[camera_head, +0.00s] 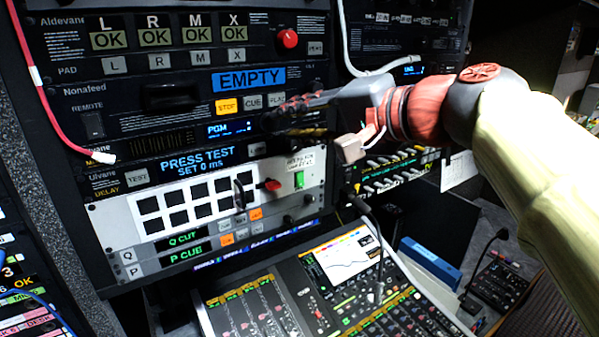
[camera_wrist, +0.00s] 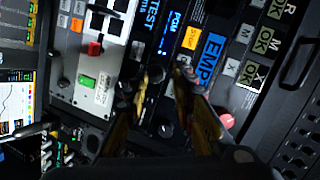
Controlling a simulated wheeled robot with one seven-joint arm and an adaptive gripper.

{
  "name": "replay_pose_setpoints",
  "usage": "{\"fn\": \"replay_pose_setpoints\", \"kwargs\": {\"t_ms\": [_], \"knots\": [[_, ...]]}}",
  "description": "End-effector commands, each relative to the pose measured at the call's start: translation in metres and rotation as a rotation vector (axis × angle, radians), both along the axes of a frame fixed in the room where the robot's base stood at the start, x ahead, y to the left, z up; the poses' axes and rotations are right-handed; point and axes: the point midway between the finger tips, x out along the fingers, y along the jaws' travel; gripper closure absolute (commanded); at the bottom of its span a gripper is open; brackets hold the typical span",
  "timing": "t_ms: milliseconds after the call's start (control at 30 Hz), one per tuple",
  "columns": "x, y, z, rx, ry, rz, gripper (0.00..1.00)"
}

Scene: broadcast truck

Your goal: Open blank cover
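My gripper (camera_head: 277,112) is in front of the rack, beside the PGM display and just below the EMPTY display. In the wrist view, its two fingers (camera_wrist: 162,76) stand apart with nothing between them. No label clearly reads "blank cover", so I cannot tell for sure which part it is. A pale panel with rows of black squares (camera_head: 172,204) is below and left of the gripper. An upright dark handle-like part (camera_head: 239,194) stands at its right side. A red-tipped switch (camera_head: 272,185) and a green part (camera_head: 299,179) are to its right; both show in the wrist view.
The EMPTY display (camera_head: 248,80) and a row of buttons are close to the gripper. A red knob (camera_head: 288,38) sticks out above. A mixing console (camera_head: 335,290) with a gooseneck microphone stands below the rack. A red cable (camera_head: 33,75) hangs at the left.

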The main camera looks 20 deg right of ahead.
Motion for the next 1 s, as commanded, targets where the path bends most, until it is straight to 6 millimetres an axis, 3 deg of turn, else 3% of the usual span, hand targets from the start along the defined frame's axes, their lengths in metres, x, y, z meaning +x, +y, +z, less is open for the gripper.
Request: {"fn": "replay_pose_setpoints", "kwargs": {"t_ms": [300,500,1000], "knots": [[-0.006,-0.005,-0.055,-0.106,0.075,-0.004,0.74],[-0.01,-0.008,-0.077,-0.153,0.107,-0.004,0.74],[-0.011,-0.01,-0.085,-0.172,0.12,-0.004,0.74]]}}
